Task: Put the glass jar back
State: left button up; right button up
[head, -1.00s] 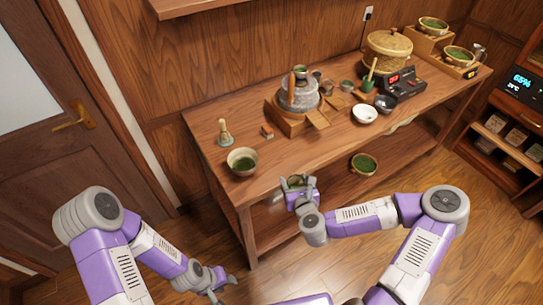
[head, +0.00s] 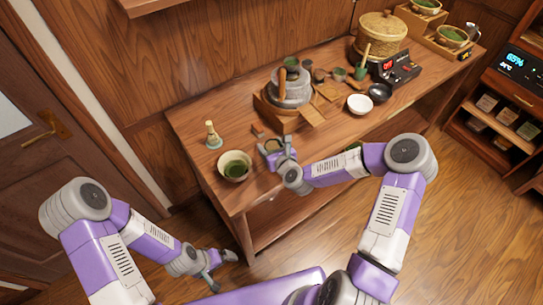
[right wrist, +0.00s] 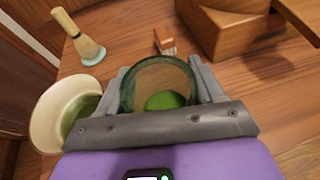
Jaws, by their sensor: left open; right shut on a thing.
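The glass jar (right wrist: 160,75) is see-through with green stuff at its bottom. My right gripper (right wrist: 163,95) is shut on it, with a finger on each side. In the head view my right gripper (head: 273,147) is over the table's front left part, right of the cream bowl; the jar shows small between the fingers. I cannot tell whether the jar touches the table. My left gripper (head: 222,272) is open and empty, low in front of the table.
The cream bowl (head: 235,165) with green inside stands left of my right gripper. A whisk (head: 213,135) and a small block (head: 257,131) stand behind. A stone mill (head: 291,92) in a wooden tray stands beyond. A white bowl (head: 360,104) is farther right.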

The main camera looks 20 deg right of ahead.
jog(key=shift+f+b, duration=0.3)
jog(key=shift+f, duration=1.85)
jog(key=shift+f, duration=0.15)
jog(key=o, duration=1.1)
jog(key=shift+r, duration=0.3)
jog(key=p+v, duration=0.1)
jog(key=v, duration=1.1)
jog(key=shift+p, duration=0.35)
